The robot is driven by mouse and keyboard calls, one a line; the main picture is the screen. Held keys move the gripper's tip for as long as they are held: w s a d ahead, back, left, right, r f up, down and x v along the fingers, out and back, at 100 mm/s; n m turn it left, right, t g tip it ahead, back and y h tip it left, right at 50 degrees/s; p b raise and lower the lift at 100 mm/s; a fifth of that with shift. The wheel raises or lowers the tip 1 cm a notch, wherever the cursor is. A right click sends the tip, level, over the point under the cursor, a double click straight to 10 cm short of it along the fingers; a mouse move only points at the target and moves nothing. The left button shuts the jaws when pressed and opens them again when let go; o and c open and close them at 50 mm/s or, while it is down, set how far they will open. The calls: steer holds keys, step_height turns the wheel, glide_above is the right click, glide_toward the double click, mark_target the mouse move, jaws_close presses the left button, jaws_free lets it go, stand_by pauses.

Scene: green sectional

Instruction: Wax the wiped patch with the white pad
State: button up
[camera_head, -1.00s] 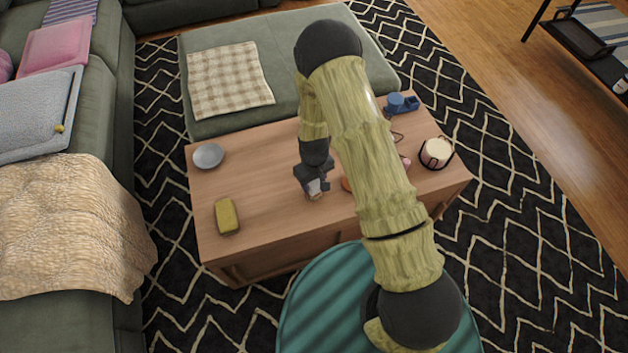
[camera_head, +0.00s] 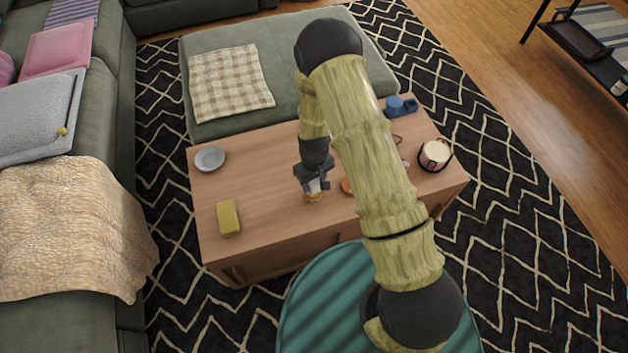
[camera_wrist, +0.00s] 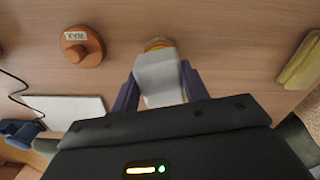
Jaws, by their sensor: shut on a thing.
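My gripper (camera_wrist: 158,88) is shut on the white pad (camera_wrist: 159,72), which sits between its fingers. The pad also shows small below the gripper (camera_head: 313,184) in the head view. Its far end is over or against a round amber-orange thing (camera_wrist: 158,43) on the wooden table; I cannot tell whether they touch. This amber thing also shows under the pad in the head view (camera_head: 314,198). A round orange-brown piece labelled WAX (camera_wrist: 82,46) lies apart to the left; my arm partly hides it in the head view (camera_head: 347,186). I cannot make out the wiped patch.
A yellow sponge (camera_head: 228,219) and a grey dish (camera_head: 210,159) stand on the left of the table (camera_head: 262,180). A dark-framed candle (camera_head: 435,155) and a blue object (camera_head: 396,104) stand at the right. A white flat thing (camera_wrist: 65,108) lies nearby. The table's left middle is clear.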

steer(key=shift+r+p, duration=1.8)
steer(key=shift+r, duration=0.65)
steer(key=w+d+r+m, duration=0.2)
steer(key=d+r+m, duration=0.1)
steer(key=d+r, duration=0.4)
steer(key=w+d+r+m, duration=0.3)
steer(key=d+r, duration=0.3)
steer(key=r, duration=0.1)
step_height(320, 180, up, 8)
steer(key=s+p, duration=0.2)
steer(key=p, duration=1.6)
steer(key=shift+s+d, duration=0.15)
steer(key=shift+s, duration=0.15)
steer(key=shift+f, duration=0.15)
